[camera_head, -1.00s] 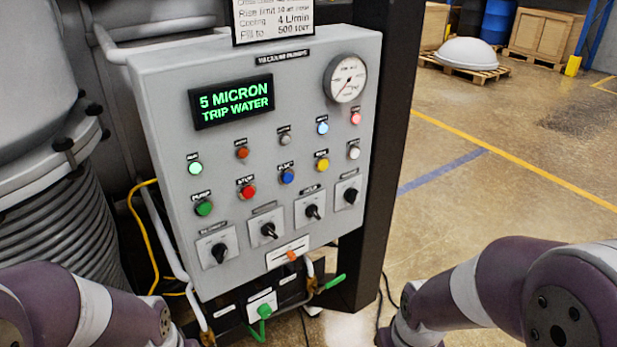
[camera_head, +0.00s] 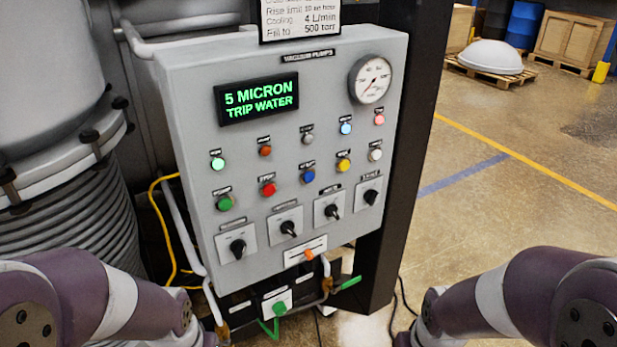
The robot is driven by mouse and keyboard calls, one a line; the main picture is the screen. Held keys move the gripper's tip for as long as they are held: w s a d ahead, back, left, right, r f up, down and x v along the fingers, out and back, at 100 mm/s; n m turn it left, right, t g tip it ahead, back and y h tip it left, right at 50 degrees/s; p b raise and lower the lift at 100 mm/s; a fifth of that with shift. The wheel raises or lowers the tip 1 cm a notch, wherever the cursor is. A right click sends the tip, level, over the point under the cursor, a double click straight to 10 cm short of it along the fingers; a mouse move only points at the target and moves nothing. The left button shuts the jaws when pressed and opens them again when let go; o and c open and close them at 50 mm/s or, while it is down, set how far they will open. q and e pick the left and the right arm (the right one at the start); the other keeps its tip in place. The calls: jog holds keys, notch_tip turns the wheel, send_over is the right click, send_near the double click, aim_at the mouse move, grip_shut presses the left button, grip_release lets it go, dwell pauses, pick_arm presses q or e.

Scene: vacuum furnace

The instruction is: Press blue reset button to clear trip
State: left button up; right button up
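The blue reset button (camera_head: 308,176) sits in the lower row of the grey control panel (camera_head: 190,130), between a red button (camera_head: 269,189) and a yellow button (camera_head: 343,165). Its small label is too blurred to read. The panel's display (camera_head: 257,99) reads "5 MICRON TRIP WATER" in green. Neither gripper is in view; only parts of my two arms show at the lower left and lower right, apart from the panel.
A green button (camera_head: 225,203) and a row of black rotary knobs (camera_head: 289,228) lie near the blue button. Open floor (camera_head: 500,210) lies to the right.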

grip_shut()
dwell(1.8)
